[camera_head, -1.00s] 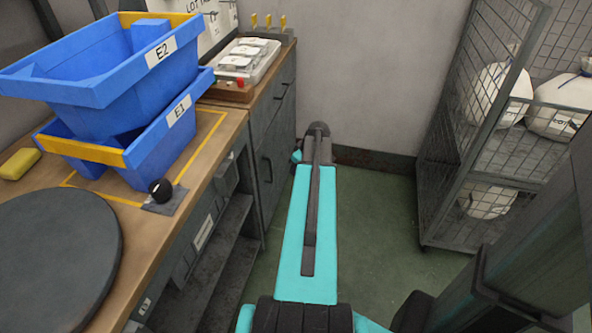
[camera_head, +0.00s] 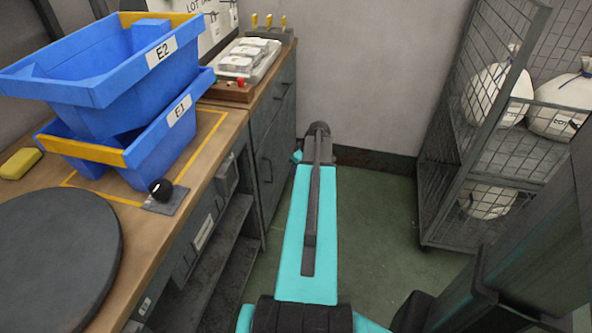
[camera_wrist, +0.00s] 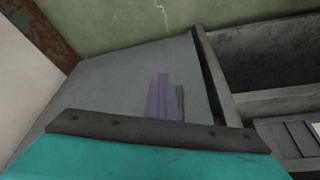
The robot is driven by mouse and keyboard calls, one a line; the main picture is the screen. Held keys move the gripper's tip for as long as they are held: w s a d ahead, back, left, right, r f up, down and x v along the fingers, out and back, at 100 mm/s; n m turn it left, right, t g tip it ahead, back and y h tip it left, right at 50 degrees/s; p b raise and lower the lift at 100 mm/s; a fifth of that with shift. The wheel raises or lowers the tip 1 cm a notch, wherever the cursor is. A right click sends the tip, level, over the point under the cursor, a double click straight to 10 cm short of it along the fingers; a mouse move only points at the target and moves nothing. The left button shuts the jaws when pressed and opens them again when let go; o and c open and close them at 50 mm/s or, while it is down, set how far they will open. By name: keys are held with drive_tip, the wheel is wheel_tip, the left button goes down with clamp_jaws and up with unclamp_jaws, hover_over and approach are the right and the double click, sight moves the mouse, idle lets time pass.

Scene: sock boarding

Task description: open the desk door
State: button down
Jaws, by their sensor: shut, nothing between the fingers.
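The grey desk door (camera_head: 274,181) is the cabinet front at the far end of the wooden-topped desk. It looks flush with the cabinet in the head view. A dark upright handle (camera_head: 266,169) is on it. In the wrist view a grey panel (camera_wrist: 100,80), apparently this door, fills the middle. My gripper (camera_wrist: 162,97) shows there as narrow purple fingers, shut and empty, in front of the panel. A thin dark olive strip is just right of the fingers, perhaps the handle; contact cannot be told.
Open shelves (camera_head: 219,262) lie under the desk, nearer than the door. Blue bins (camera_head: 110,85) stand on the desktop. A wire cage cart (camera_head: 432,190) with white sacks stands at right. Green floor (camera_head: 375,215) is free between arm and cart.

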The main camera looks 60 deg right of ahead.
drive_tip(key=c, duration=2.4)
unclamp_jaws()
drive_tip(key=shift+c, duration=0.2)
drive_tip(key=o, duration=0.3)
drive_tip(key=p+v, duration=0.1)
drive_tip(key=v, duration=1.2)
drive_tip(key=shift+s+r+p, duration=0.15)
drive_tip(key=shift+r+p, duration=0.2)
drive_tip(key=shift+r, duration=0.05)
drive_tip(key=o, duration=0.3)
drive_tip(key=shift+s, duration=0.15)
